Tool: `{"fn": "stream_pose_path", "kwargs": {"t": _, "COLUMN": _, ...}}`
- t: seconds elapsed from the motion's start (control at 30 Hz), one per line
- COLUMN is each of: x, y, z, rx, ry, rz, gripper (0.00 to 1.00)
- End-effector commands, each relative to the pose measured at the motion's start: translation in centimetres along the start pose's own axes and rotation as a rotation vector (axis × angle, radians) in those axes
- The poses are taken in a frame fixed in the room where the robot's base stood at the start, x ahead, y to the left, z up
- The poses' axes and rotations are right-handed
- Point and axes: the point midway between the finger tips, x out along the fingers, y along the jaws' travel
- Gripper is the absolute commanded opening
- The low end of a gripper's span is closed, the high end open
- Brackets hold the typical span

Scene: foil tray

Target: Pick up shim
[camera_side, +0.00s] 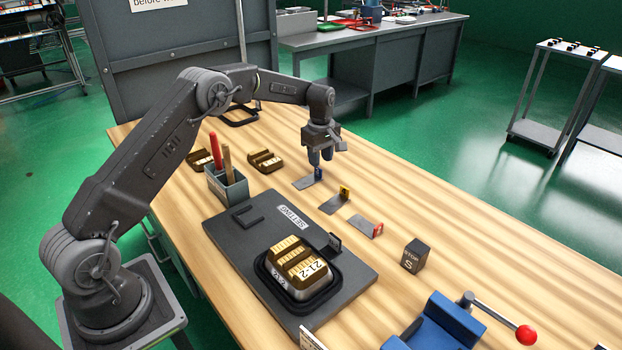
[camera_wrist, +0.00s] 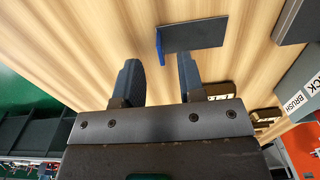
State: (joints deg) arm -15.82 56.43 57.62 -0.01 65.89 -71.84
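Three shims, each a flat grey plate with a coloured upright tab, lie in a row on the wooden bench. The blue-tabbed shim (camera_side: 304,183) is farthest back, and it also shows in the wrist view (camera_wrist: 196,35). The yellow-tabbed shim (camera_side: 334,204) and red-tabbed shim (camera_side: 366,227) lie nearer the camera. My gripper (camera_side: 320,158) points down just above the blue tab. In the wrist view my gripper (camera_wrist: 160,66) has its two fingers apart with nothing between them. The blue tab appears just beyond the gap between the fingertips. The exact height over the tab is hard to tell.
A dark plate marked SETTING (camera_side: 240,243) carries a tray of gold blocks (camera_side: 300,262). A tool holder (camera_side: 228,188) stands behind it, near more gold blocks (camera_side: 265,160). A black STOP block (camera_side: 416,256) and blue vise (camera_side: 440,325) are nearer right. The bench right of the shims is clear.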

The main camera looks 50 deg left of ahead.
Motion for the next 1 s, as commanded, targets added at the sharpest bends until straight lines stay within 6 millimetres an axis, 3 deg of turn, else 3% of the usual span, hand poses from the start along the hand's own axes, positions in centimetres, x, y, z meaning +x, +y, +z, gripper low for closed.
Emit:
{"fn": "stream_pose_path", "kwargs": {"t": 0.3, "x": 4.3, "y": 0.0, "z": -0.5, "rx": 0.0, "ry": -0.001, "rz": -0.003, "gripper": 0.36}}
{"fn": "stream_pose_path", "kwargs": {"t": 0.57, "x": 4.8, "y": 0.1, "z": -0.5, "rx": 0.0, "ry": 0.0, "rz": -0.001, "gripper": 0.36}}
{"fn": "stream_pose_path", "kwargs": {"t": 0.93, "x": 4.8, "y": 0.1, "z": -0.5, "rx": 0.0, "ry": 0.0, "rz": -0.001, "gripper": 0.02}}
{"fn": "stream_pose_path", "kwargs": {"t": 1.0, "x": 4.8, "y": 0.1, "z": -0.5, "rx": 0.0, "ry": 0.0, "rz": -0.001, "gripper": 0.0}}
